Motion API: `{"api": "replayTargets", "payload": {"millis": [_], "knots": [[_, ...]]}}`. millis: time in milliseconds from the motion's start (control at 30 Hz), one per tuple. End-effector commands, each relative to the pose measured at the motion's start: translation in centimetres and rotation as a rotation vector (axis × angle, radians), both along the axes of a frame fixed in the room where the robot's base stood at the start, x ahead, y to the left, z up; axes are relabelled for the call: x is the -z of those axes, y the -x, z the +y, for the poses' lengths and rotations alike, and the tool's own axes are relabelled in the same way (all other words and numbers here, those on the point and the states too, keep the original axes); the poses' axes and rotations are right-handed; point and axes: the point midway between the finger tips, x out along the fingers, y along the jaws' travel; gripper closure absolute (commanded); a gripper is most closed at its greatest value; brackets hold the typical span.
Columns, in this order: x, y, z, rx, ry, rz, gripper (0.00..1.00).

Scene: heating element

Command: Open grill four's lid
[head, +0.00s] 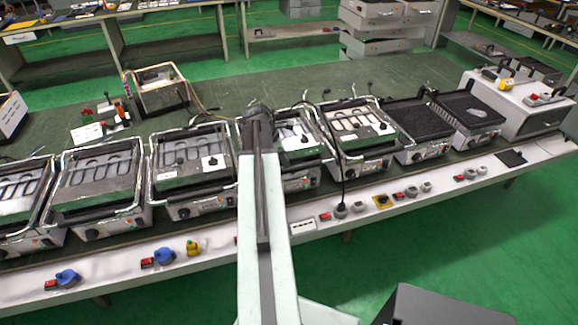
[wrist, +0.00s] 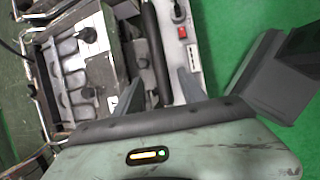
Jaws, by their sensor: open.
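A row of grills stands along the bench in the head view. No number is readable, so I cannot tell for sure which is grill four. One grill (head: 296,135) is partly hidden behind my arm, with another grill (head: 190,165) to its left. Both show slotted tops and metal frames. In the wrist view, a grill (wrist: 85,70) with a metal frame and dark knobs lies left of my gripper (wrist: 160,76). My gripper is open, with a dark bar (wrist: 152,45) running between its grey fingers. I cannot tell whether they touch it. The fingertips are hidden in the head view.
More grills (head: 355,130) stand to the right, and others (head: 95,185) to the left. A white front ledge (head: 215,258) carries red switches (head: 148,262) and plugs. A white cabinet (head: 530,105) closes the right end. Green floor (head: 420,250) is open in front.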

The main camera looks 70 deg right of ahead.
Motion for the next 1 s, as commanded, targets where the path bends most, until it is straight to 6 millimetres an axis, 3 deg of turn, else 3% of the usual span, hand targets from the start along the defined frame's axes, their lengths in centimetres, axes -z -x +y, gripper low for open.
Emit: {"api": "replayTargets", "payload": {"millis": [433, 767, 800, 967, 1000], "knots": [[6.6, 1.2, -2.1, 0.002, -0.001, -0.002, 0.51], [7.0, 1.4, -2.5, -0.001, -0.001, -0.002, 0.51], [7.0, 1.4, -2.5, -0.001, -0.001, -0.002, 0.54], [7.0, 1.4, -2.5, -0.001, -0.001, -0.002, 0.99], [7.0, 1.4, -2.5, -0.001, -0.001, -0.002, 1.00]]}}
